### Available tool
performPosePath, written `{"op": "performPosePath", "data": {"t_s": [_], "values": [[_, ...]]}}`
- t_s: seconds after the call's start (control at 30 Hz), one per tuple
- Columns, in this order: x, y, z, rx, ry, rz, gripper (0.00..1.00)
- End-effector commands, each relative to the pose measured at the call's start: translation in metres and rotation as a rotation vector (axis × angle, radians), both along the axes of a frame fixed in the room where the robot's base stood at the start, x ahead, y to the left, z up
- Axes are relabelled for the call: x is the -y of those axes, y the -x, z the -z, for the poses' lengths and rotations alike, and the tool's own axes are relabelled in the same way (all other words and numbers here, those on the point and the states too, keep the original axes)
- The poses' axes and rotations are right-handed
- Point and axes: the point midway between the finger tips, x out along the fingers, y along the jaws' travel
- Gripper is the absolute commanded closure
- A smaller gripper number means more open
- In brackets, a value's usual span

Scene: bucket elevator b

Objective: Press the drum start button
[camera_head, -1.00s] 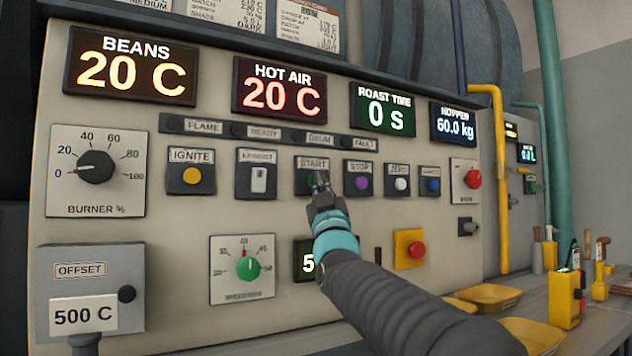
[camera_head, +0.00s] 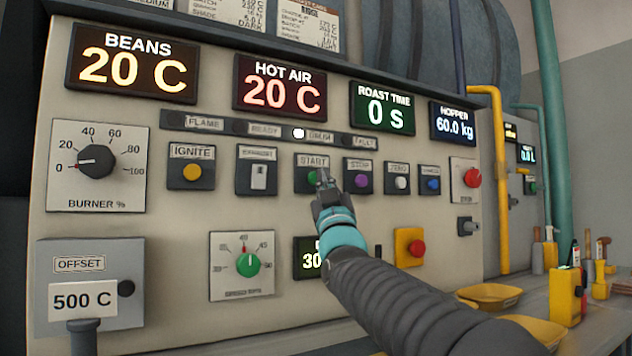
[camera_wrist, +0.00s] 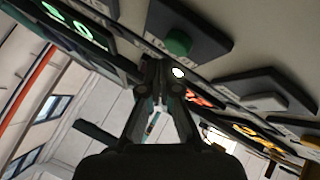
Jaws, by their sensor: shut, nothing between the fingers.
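The green START button (camera_head: 312,178) sits in a dark square housing under its START label, in the middle of the panel's button row. It also shows in the wrist view as a raised green cap (camera_wrist: 178,43). My gripper (camera_head: 323,178) is shut and empty, with its tips in front of the right part of the START housing. In the wrist view the closed fingertips (camera_wrist: 160,68) look apart from the green cap. The DRUM lamp (camera_head: 299,132) above is lit white. The FLAME, READY and FAULT lamps look dark.
The purple STOP button (camera_head: 361,180) is close on the right, and the exhaust switch (camera_head: 258,177) on the left. The green-knobbed dial (camera_head: 248,264) and a small display (camera_head: 308,258) are below. A red button on yellow (camera_head: 416,247) is near my arm.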

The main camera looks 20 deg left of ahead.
Motion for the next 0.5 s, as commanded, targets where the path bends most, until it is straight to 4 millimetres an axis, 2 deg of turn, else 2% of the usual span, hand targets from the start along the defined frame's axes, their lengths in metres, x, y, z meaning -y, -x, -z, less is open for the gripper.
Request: {"op": "performPosePath", "data": {"t_s": [0.17,0.5], "values": [[0.003,0.002,0.001,0.001,0.0,0.0,1.0],[0.025,0.021,0.002,0.002,-0.001,0.0,1.0]]}}
